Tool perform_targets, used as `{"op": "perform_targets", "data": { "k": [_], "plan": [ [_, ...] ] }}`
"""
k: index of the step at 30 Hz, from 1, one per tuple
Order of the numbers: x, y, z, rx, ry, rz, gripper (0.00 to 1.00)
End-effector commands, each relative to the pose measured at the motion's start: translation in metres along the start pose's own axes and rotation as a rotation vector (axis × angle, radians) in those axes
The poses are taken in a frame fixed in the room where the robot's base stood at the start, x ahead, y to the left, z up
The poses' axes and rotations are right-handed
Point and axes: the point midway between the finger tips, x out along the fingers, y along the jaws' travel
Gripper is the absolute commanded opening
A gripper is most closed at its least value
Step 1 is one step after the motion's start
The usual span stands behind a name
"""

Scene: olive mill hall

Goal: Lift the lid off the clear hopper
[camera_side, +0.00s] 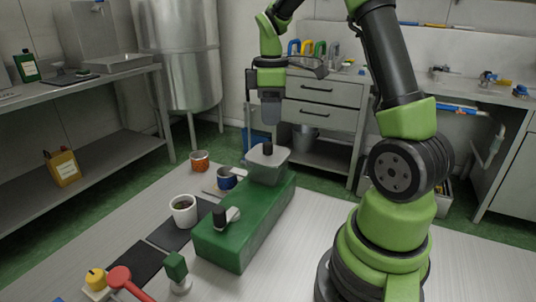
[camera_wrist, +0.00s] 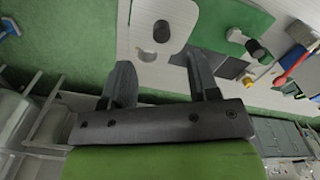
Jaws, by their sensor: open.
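The clear hopper (camera_side: 268,168) sits on the far end of a long green machine body (camera_side: 240,226). Its pale grey lid (camera_side: 279,156) is on top, with a black knob (camera_side: 267,149) standing up from it. In the wrist view the lid (camera_wrist: 176,17) and knob (camera_wrist: 161,31) lie beyond my fingertips, near the top edge.

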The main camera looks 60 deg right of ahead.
Motion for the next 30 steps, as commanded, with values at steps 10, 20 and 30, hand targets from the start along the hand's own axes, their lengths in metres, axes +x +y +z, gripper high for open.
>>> {"op": "perform_targets", "data": {
  "k": [10, 20, 30],
  "plan": [
    [0.038, -0.001, -0.002, 0.001, 0.0, -0.003, 0.55],
    [0.079, -0.001, -0.004, 0.002, 0.001, -0.001, 0.55],
    [0.079, -0.001, -0.005, 0.002, 0.002, 0.001, 0.27]
  ]
}}
